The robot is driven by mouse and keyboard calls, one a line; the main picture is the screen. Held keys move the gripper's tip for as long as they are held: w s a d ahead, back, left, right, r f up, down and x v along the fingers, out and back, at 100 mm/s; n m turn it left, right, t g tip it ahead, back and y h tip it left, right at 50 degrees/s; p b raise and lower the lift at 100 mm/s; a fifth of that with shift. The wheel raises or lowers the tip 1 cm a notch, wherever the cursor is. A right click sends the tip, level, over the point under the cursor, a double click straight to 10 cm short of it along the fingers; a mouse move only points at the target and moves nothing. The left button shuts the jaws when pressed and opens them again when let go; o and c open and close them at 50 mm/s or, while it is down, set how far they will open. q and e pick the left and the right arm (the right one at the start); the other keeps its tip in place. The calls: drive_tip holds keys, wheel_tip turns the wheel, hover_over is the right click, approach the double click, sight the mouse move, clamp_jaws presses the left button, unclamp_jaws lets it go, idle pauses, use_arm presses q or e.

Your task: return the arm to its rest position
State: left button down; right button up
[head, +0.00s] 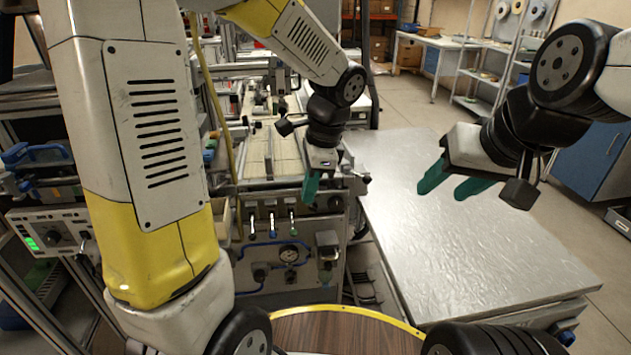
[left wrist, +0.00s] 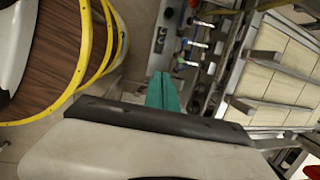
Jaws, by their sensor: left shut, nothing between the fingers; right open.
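My left gripper (head: 309,190) is shut and empty, with its green fingers together and pointing down in front of the machine bench. Its closed fingers also show in the left wrist view (left wrist: 162,92), above the floor and near the bench's front panel. My left arm (head: 150,150) comes in large from the left and bends over the bench. My right gripper (head: 448,188) is open and empty, its two green fingers apart above the metal table (head: 450,240).
The machine bench (head: 290,225) has a front panel with valves, a gauge (head: 289,254) and blue hoses. A control box (head: 50,232) stands at the left. The metal table top looks bare. Shelves with reels (head: 503,9) stand at the back right. The aisle floor is clear.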

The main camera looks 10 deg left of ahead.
use_arm(q)
drive_tip(key=s+a+r+n+t+h, duration=0.2)
drive_tip(key=s+r+n+t, duration=0.1)
drive_tip(key=s+r+n, duration=0.2)
drive_tip(key=s+a+r+n+t+h, duration=0.2)
drive_tip(key=s+r+n, duration=0.4)
drive_tip(key=n, duration=0.3)
drive_tip(key=shift+s+a+t+h, duration=0.15)
drive_tip(key=shift+a+t+h, duration=0.15)
drive_tip(key=shift+a+t, duration=0.15)
idle(0.7)
